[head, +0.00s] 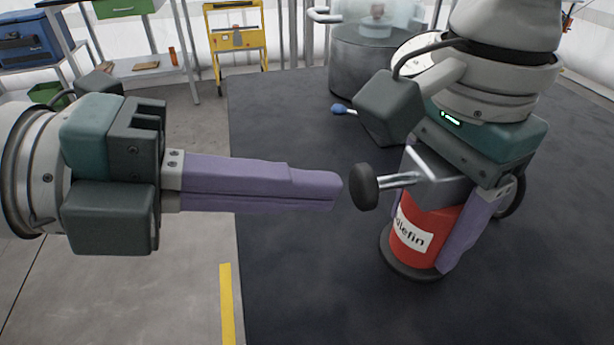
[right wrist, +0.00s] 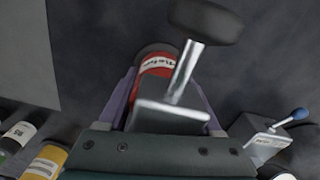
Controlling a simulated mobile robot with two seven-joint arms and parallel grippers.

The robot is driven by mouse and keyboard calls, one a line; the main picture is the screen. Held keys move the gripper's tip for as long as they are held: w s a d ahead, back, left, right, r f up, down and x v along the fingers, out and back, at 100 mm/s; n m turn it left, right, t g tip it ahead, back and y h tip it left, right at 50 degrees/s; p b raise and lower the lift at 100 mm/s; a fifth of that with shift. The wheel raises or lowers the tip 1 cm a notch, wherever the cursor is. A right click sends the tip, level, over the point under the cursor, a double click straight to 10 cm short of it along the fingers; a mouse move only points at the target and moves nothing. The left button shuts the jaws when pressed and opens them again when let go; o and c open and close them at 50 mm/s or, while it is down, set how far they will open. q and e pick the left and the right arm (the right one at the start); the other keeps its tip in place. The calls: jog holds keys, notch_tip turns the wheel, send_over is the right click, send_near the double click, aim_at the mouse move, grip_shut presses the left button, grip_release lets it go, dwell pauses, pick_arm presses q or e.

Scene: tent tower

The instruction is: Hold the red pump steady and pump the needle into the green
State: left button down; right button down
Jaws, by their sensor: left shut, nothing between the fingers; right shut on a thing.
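The red pump (head: 424,232) has a pale label, a dark round foot and a grey top, and looks upright on the dark mat. My right gripper (right wrist: 163,92) is shut on its body from above, one purple finger on each side in the right wrist view. The pump's chrome handle with a black grip (head: 364,187) sticks out to the left; it also shows in the right wrist view (right wrist: 205,20). My left gripper (head: 340,190) is shut and empty, its tips just left of the black grip. A white dial (head: 417,52) is mostly hidden behind my right arm; its needle and green cannot be made out.
A steel tank (head: 360,70) stands behind. A blue-knobbed lever (head: 340,108) shows left of my right arm; in the right wrist view a grey box (right wrist: 262,135) carries it. A yellow cart (head: 236,40) and a shelf are at the back left. The mat (head: 290,280) is clear in front.

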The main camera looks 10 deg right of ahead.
pick_arm(q)
jog(key=shift+d, duration=0.4)
jog(key=shift+d, duration=0.1)
jog(key=shift+d, duration=1.45)
pick_arm(e)
jog(key=shift+a, duration=0.1)
pick_arm(q)
jog(key=a, duration=0.4)
jog(key=shift+a, duration=0.35)
send_near(356, 181)
jog(key=v, duration=0.2)
jog(key=f+v, duration=0.1)
jog(key=v, duration=0.1)
jog(key=shift+w+a, duration=0.1)
jog(key=shift+a, duration=0.2)
